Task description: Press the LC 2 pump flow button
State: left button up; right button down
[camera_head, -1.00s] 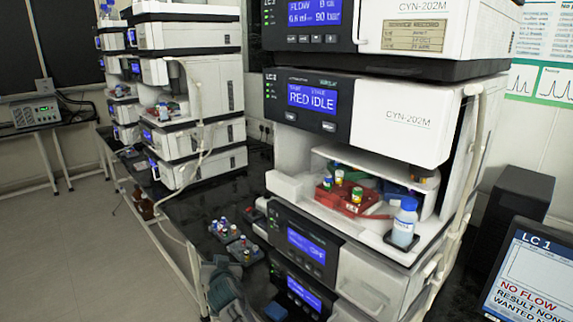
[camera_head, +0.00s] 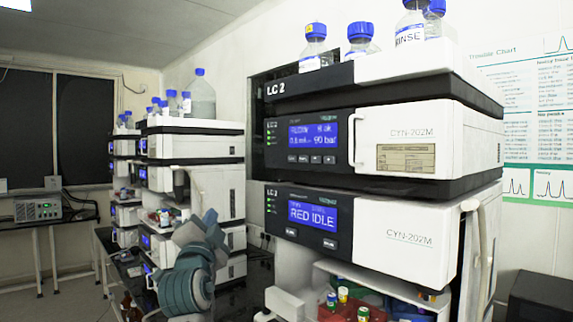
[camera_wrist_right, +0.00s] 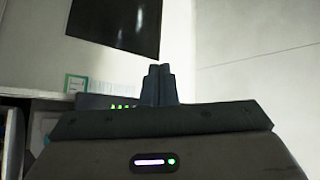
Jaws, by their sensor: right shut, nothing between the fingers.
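The LC 2 pump (camera_head: 385,142) is the upper module of the near stack, with a blue display (camera_head: 313,134) reading about 0.6 ml and 90 bar. A row of several small dark buttons (camera_head: 311,159) sits under that display; their labels are too small to read. My right gripper (camera_wrist_right: 157,83) is shut and empty in the right wrist view, its fingers pointing up the picture. In the head view my right arm stands left of the near stack, apart from the pump's front; its fingertips are hard to make out there. My left gripper is not in view.
Blue-capped bottles (camera_head: 361,40) stand on top of the stack. Another instrument stack (camera_head: 215,188) stands behind my right arm. A dark box (camera_head: 540,300) is at the lower right.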

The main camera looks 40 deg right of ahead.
aim_at(293, 159)
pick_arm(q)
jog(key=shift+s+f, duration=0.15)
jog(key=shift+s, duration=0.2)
pick_arm(e)
jog(key=s+d+r+m+g+h, duration=0.1)
jog(key=s+r+m+g+h, duration=0.2)
jog(key=s+r+m+h, duration=0.2)
jog(key=s+r+m, duration=0.3)
jog(key=s+r, duration=0.3)
jog(key=r, duration=0.1)
jog(key=shift+s+d+r+h, duration=0.25)
jog(key=shift+s+d+h, duration=0.05)
jog(key=shift+s+d, duration=0.1)
